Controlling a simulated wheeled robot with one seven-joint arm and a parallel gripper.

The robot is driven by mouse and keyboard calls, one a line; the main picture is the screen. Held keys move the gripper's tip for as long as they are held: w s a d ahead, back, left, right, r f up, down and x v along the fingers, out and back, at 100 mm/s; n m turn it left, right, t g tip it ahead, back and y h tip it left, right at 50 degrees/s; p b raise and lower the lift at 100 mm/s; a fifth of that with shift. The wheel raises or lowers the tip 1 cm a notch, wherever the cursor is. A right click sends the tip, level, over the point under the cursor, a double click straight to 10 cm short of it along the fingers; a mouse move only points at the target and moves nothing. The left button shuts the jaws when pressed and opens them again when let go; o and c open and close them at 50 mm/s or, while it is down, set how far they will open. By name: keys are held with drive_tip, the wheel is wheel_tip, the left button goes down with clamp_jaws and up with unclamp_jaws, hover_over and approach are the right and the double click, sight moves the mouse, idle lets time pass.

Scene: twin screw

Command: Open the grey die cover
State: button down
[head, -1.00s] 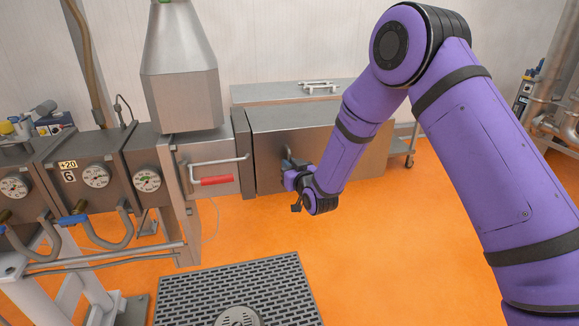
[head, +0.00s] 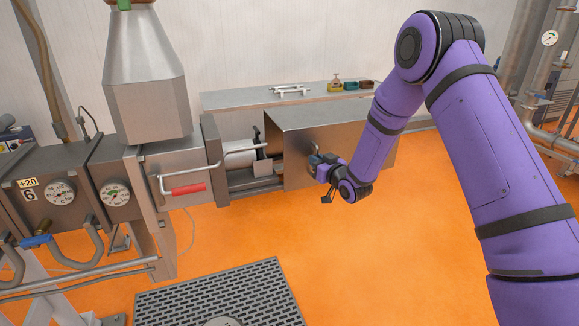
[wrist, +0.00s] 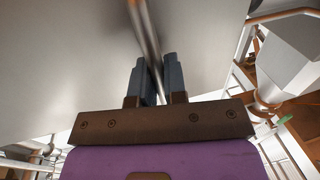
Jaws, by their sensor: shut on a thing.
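The grey die cover (head: 330,125) is a long metal box to the right of the machine block. It stands apart from the block, and a gap at its left shows a pale cylinder (head: 240,152) and dark parts on rails. My gripper (head: 318,165) is at the cover's front face. In the wrist view my gripper (wrist: 158,82) has its two dark fingers on either side of a metal bar handle (wrist: 146,35) on a plain grey face. The fingers are shut on this handle. In the head view the handle is mostly hidden by my gripper.
A block with a red-gripped handle (head: 188,189) stands left of the gap, under a grey hopper (head: 146,80). Gauges and hoses are at far left. A dark slotted mat (head: 220,295) lies on the orange floor. A bench (head: 235,100) stands behind. Floor at the centre right is clear.

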sight(339, 150)
drive_tip(key=w+d, duration=0.1)
drive_tip(key=d, duration=0.2)
drive_tip(key=w+d, duration=0.1)
drive_tip(key=d, duration=0.3)
drive_tip(key=w+d, duration=0.1)
drive_tip(key=d, duration=0.2)
drive_tip(key=shift+d, duration=0.3)
drive_tip(key=c, duration=1.2)
unclamp_jaws()
drive_tip(key=v, duration=1)
drive_tip(key=shift+s+d, duration=0.15)
drive_tip(key=shift+s, duration=0.2)
